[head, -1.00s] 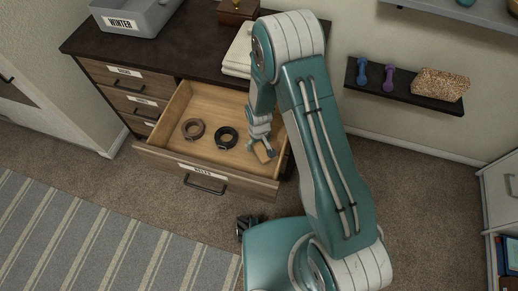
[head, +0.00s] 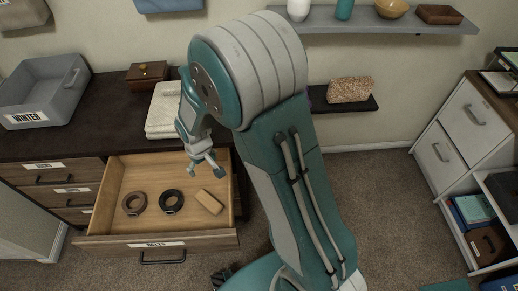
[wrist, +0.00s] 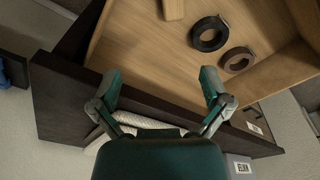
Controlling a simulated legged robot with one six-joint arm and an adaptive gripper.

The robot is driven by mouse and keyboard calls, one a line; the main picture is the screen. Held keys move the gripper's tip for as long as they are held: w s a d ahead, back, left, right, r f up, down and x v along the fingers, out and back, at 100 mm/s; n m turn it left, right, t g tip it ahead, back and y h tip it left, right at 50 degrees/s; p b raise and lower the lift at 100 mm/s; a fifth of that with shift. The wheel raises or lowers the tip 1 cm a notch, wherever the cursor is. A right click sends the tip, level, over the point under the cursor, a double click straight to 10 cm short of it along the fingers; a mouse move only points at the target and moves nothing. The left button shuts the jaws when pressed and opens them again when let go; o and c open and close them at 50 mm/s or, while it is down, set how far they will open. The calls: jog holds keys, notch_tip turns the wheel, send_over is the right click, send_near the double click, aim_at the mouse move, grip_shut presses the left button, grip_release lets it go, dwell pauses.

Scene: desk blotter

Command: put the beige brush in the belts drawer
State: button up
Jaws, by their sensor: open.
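The beige brush (head: 209,202) lies on the floor of the open belts drawer (head: 188,241), on its right side. It also shows at the top of the wrist view (wrist: 173,9), partly cut off by the frame edge. My gripper (head: 205,171) is open and empty, above and behind the brush and apart from it. In the wrist view the two fingers of my gripper (wrist: 160,88) are spread with nothing between them. A black rolled belt (head: 172,202) and a brown rolled belt (head: 134,203) lie in the drawer to the left of the brush.
A grey bin labelled WINTER (head: 42,96), a brown wooden box (head: 147,75) and folded white cloths (head: 163,112) sit on the dresser top (head: 105,115). A dark wall shelf (head: 325,104) holds a speckled box (head: 350,89). Carpet is clear to the right.

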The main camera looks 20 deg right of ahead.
jog(key=s+d+r+m+t, duration=0.1)
jog(key=s+d+r, duration=0.2)
jog(key=r, duration=0.7)
jog(key=s+d+r+m+t, duration=0.1)
jog(key=s+d+r, duration=0.2)
jog(key=s+r, duration=0.5)
jog(key=s+d+r+m+t, duration=0.2)
jog(key=s+d+r, duration=0.2)
jog(key=s+r, duration=0.3)
jog(key=shift+s+r, duration=0.35)
jog(key=shift+s, duration=0.5)
jog(key=shift+a, duration=0.1)
